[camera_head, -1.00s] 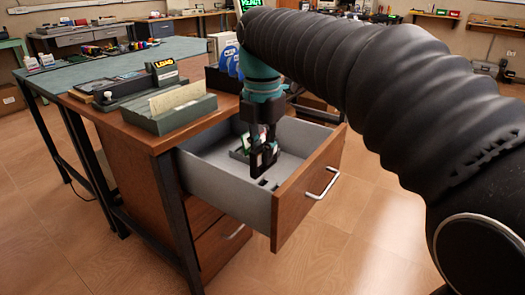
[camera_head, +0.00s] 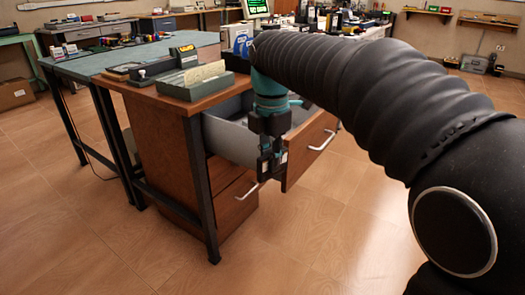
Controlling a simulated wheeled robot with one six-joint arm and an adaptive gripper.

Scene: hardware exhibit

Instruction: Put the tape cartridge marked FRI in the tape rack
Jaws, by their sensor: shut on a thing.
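My gripper (camera_head: 270,170) points down beside the open drawer, its fingers overlapping the drawer's near side in the picture. It is shut on a small dark thing with a pale patch, which looks like a tape cartridge (camera_head: 272,162). The fingers hide most of it, and no FRI marking is readable. I cannot make out the tape rack for certain; a black holder (camera_head: 236,63) stands on the desk behind my arm.
The desk (camera_head: 217,97) carries a green-grey card box (camera_head: 186,86) and a dark device with a yellow label (camera_head: 184,50). Blue and white items (camera_head: 240,38) stand farther back. A dark desk leg (camera_head: 203,190) is left of my gripper. The front floor is clear.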

